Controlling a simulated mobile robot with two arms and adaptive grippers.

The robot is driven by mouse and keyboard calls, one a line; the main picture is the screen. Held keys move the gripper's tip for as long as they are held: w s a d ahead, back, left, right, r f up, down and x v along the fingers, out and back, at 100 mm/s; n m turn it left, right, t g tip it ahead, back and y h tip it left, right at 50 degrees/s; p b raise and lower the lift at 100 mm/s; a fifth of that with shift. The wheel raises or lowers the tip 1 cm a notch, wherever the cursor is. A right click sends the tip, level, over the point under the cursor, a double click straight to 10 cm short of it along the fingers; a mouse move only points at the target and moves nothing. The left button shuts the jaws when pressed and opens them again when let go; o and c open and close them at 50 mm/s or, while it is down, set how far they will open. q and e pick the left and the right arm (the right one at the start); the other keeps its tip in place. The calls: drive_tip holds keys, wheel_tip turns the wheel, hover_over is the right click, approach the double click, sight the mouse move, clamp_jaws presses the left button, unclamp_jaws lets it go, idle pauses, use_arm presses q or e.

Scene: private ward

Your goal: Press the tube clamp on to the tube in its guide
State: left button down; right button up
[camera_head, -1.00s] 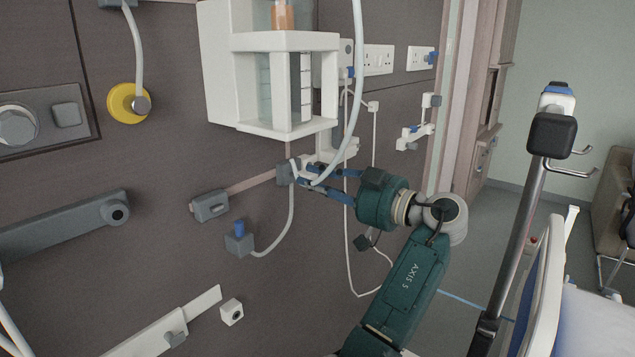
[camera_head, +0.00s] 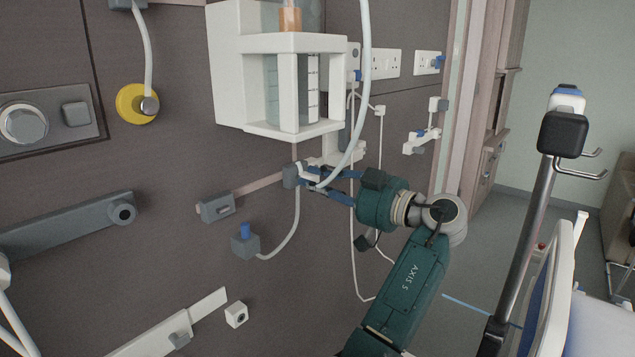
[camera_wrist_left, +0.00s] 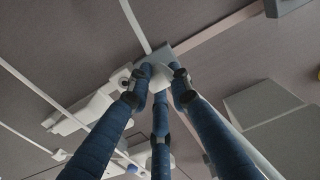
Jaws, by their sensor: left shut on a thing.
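My left gripper (camera_head: 308,176), with blue fingers on a green wrist, is at the wall below the white cabinet. Its fingertips (camera_wrist_left: 160,75) are shut on a small white piece (camera_wrist_left: 162,74), which looks like the tube clamp. The piece is mostly hidden by the fingers. Right against it is a grey block (camera_head: 289,177), apparently the tube guide, which also shows in the wrist view (camera_wrist_left: 163,53). A pale tube (camera_head: 296,222) runs down from this block to a grey blue-topped fitting (camera_head: 245,244). I cannot tell whether the clamp is fully seated. My right gripper is out of view.
A white cabinet (camera_head: 226,70) juts out just above the gripper. A flat rail (camera_head: 258,186) leads left to another grey block (camera_head: 216,207). A pole (camera_head: 528,230) and bed stand at right.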

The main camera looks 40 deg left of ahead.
use_arm(q)
drive_tip(key=shift+a, duration=0.3)
drive_tip(key=c, duration=1.6)
unclamp_jaws()
drive_tip(key=shift+a, duration=0.1)
drive_tip(key=shift+o, duration=0.4)
drive_tip(key=shift+w+a, duration=0.1)
drive_tip(key=shift+a, duration=0.05)
drive_tip(key=d+b, duration=0.1)
drive_tip(key=d, duration=0.9)
drive_tip(key=shift+s+d+f+b, duration=0.15)
drive_tip(key=shift+s+d+b, duration=0.15)
drive_tip(key=shift+s+b, duration=0.1)
drive_tip(key=shift+d, duration=0.1)
